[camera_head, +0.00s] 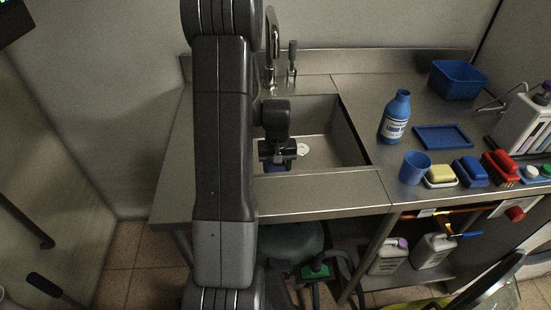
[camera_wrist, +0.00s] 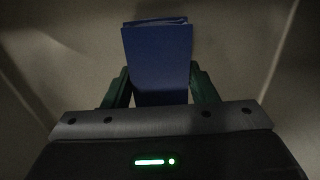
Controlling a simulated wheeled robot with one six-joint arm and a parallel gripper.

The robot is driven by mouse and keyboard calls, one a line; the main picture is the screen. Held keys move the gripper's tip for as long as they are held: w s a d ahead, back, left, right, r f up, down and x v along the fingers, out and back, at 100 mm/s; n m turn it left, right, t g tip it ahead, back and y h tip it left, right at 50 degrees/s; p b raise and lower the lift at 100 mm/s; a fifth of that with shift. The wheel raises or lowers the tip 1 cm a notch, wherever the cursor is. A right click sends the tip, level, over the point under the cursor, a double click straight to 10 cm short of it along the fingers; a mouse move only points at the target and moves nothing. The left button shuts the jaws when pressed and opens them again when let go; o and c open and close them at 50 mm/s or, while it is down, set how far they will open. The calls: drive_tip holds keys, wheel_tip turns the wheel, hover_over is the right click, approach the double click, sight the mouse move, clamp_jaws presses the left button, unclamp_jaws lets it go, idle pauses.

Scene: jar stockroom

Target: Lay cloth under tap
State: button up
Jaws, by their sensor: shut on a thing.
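My gripper (camera_head: 277,157) is over the sink (camera_head: 325,112), shut on a folded blue cloth (camera_wrist: 158,55). In the wrist view the cloth stands between the two dark green fingers (camera_wrist: 160,92) and reaches out past them. The tap (camera_head: 271,45) rises at the back edge of the sink, partly behind my arm. I cannot tell whether the cloth touches the sink floor.
A blue-labelled bottle (camera_head: 395,117), a blue tray (camera_head: 443,137) and a blue bin (camera_head: 457,80) stand right of the sink. A blue cup (camera_head: 414,167), a yellow sponge (camera_head: 440,174) and brushes (camera_head: 500,168) line the front edge. My arm hides the sink's left part.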

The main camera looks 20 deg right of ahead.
drive_tip(key=w, duration=0.2)
drive_tip(key=w+d, duration=0.1)
drive_tip(key=w, duration=0.2)
drive_tip(key=shift+w+d+f+p, duration=0.15)
drive_tip(key=shift+w+d+p, duration=0.05)
drive_tip(key=shift+w+p, duration=0.15)
drive_tip(key=shift+s+f, duration=0.1)
drive_tip(key=shift+f, duration=0.35)
drive_tip(key=shift+f, duration=0.1)
drive_tip(key=o, duration=1)
drive_tip(key=shift+c, duration=0.2)
wheel_tip(320, 180, up, 8)
drive_tip(key=shift+f, duration=0.1)
